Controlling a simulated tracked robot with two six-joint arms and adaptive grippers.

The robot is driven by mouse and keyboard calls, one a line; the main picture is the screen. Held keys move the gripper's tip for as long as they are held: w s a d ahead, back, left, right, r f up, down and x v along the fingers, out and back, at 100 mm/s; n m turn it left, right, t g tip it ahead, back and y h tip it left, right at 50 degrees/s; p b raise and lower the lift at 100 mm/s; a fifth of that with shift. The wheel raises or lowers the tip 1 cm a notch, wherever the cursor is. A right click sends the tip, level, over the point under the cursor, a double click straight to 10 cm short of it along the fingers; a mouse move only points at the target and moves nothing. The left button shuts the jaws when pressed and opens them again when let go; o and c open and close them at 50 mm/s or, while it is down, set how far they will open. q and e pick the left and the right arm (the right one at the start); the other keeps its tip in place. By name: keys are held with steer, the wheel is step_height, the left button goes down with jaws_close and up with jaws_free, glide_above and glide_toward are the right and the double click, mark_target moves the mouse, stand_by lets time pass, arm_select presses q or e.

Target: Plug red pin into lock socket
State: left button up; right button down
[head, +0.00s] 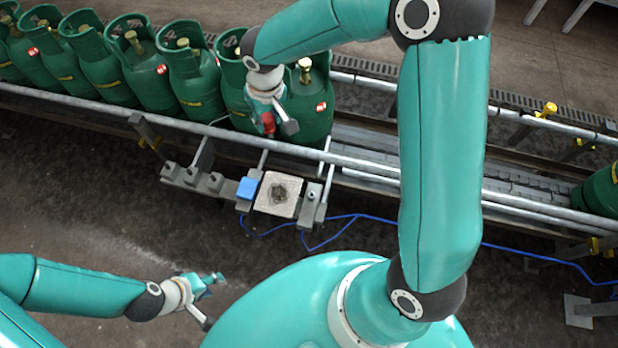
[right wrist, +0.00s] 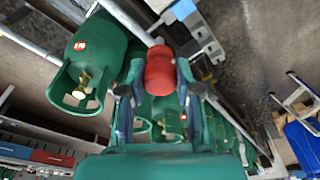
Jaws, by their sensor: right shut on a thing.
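My right gripper (head: 277,124) is shut on the red pin (head: 267,122), above the near rail of the conveyor and in front of a green cylinder. In the right wrist view the red pin (right wrist: 160,69) sits between the two fingers. Below the pin in the head view, a bracket on the rail carries a pale square plate (head: 279,193) with a dark centre and a blue block (head: 247,188). I cannot tell which fitting is the lock socket. My left gripper (head: 212,298) is open and empty, low at the left.
Several green gas cylinders (head: 141,67) stand in a row on the conveyor at the upper left. Metal rails (head: 380,163) run along the conveyor. A blue cable (head: 350,216) trails from the bracket. The floor at the lower left is clear.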

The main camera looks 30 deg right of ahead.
steer(key=shift+s+d+r, duration=0.1)
steer(key=shift+s+d, duration=0.1)
steer(key=shift+d, duration=0.2)
steer(key=s+d+f+b, duration=0.1)
steer(key=d+f+b, duration=0.1)
steer(key=f+b, duration=0.8)
steer(key=s+d+f+b, duration=0.2)
steer(key=d+f+b, duration=0.1)
steer(key=f+b, duration=0.7)
steer(key=s+d+f+m+b, duration=0.1)
steer(key=s+d+f+b, duration=0.1)
steer(key=f+b, duration=0.8)
step_height(320, 180, down, 4)
steer(key=shift+s+d+f+b, duration=0.1)
steer(key=shift+s+d+b, duration=0.1)
steer(key=shift+d+b, duration=0.15)
steer(key=shift+f+b, duration=1.1)
steer(key=shift+b, duration=0.35)
steer(key=shift+b, duration=0.55)
